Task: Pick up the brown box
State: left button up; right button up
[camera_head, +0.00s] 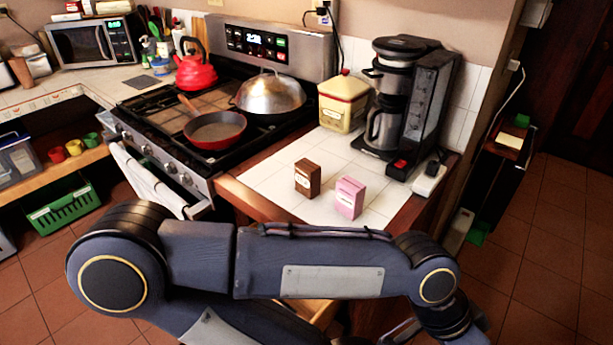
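The brown box (307,179) is small and stands upright on the white tiled counter (272,189), near its front. It has a pale label on its front face. A similar pink box (349,197) stands close to its right, with a small gap between them. One of my arms, which I take for the left, crosses the lower part of the view in front of the counter, and its wrist bends down at the lower right. No gripper fingers show clearly. My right arm and gripper are not seen. Nothing is holding the brown box.
A coffee maker (428,105) and a yellow canister (342,102) stand behind the boxes. The stove to the left holds a red pan (214,130), a domed lid (270,92) and a red kettle (195,68). The counter left of the brown box is clear.

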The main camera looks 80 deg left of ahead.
aim_at(308, 174)
jog(key=i+u, duration=0.7)
jog(key=u, duration=0.15)
jog(key=i+l+u, duration=0.1)
jog(key=i+u, duration=0.3)
jog(key=u, duration=0.4)
jog(key=i+u, duration=0.15)
jog(key=u, duration=0.3)
jog(key=i+u, duration=0.1)
jog(key=u, duration=0.75)
jog(key=i+l+u, duration=0.1)
jog(key=u, duration=0.7)
jog(key=i+u, duration=0.1)
jog(key=u, duration=0.3)
jog(key=l+u, duration=0.1)
jog(key=u, duration=0.75)
jog(key=l+u, duration=0.1)
jog(key=u, duration=0.3)
